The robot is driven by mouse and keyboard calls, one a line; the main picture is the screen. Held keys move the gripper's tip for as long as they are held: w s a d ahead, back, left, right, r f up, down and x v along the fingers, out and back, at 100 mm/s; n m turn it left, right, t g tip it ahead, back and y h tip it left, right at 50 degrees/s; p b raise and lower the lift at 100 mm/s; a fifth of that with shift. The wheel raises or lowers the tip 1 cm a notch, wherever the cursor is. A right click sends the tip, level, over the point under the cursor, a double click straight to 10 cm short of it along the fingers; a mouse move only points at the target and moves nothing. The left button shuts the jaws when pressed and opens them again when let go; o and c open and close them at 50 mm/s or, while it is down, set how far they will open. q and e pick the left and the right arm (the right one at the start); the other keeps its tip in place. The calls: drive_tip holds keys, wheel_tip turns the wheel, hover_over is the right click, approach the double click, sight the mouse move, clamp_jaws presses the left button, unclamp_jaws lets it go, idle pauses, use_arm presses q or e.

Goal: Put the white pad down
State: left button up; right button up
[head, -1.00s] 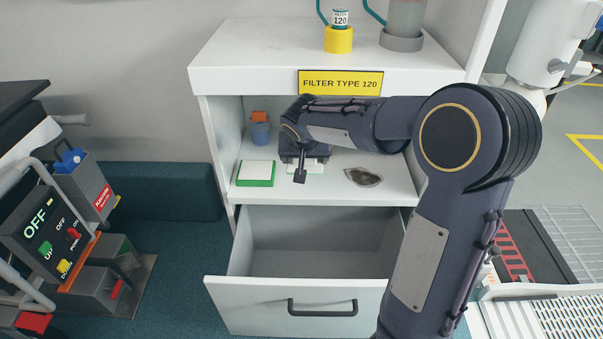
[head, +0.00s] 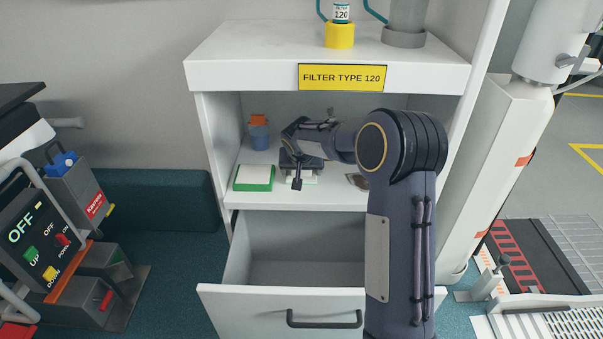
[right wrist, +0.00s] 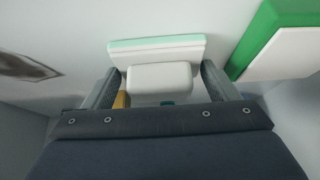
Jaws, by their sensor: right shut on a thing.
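My right gripper (head: 299,180) is over the shelf inside the cabinet, shut on the white pad (right wrist: 160,77). In the right wrist view its two fingers grip the pad's rounded white block from both sides. A wider white slab with a pale green edge (right wrist: 157,46) shows just beyond the block; I cannot tell whether they are joined. In the head view the pad is mostly hidden under the gripper, low over or touching the shelf (head: 330,199). My left gripper is not in view.
A green tray with a white top (head: 254,178) lies left of the gripper, and a blue cup with an orange top (head: 259,133) stands behind. A dark, dirty-looking patch (right wrist: 25,66) lies on the other side, partly behind my arm. An open drawer (head: 290,255) juts out below.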

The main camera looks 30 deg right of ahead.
drive_tip(key=shift+r, duration=0.1)
drive_tip(key=shift+f, duration=0.25)
drive_tip(key=o, duration=0.9)
drive_tip(key=shift+r, duration=0.1)
drive_tip(key=shift+s+a+r, duration=0.1)
drive_tip(key=shift+s+r, duration=0.05)
drive_tip(key=shift+r, duration=0.35)
drive_tip(key=p+v, duration=0.5)
drive_tip(key=v, duration=0.6)
drive_tip(key=s+a+r+n+y, duration=0.1)
drive_tip(key=s+a+r+y, duration=0.1)
drive_tip(key=s, duration=0.6)
drive_tip(key=s+a+r+y, duration=0.1)
drive_tip(key=s+a+r, duration=0.1)
drive_tip(key=s, duration=0.6)
drive_tip(key=s+a+f+n+y, duration=0.1)
drive_tip(key=s+a+n+y, duration=0.1)
drive_tip(key=s+a, duration=0.3)
drive_tip(key=s+a+f+n+y, duration=0.1)
drive_tip(key=s+a, duration=0.4)
drive_tip(key=s, duration=0.7)
drive_tip(key=shift+f+n+t+y, duration=0.3)
drive_tip(key=shift+f+n+y, duration=0.1)
drive_tip(key=shift+f+y, duration=0.1)
drive_tip(key=shift+d+r, duration=0.1)
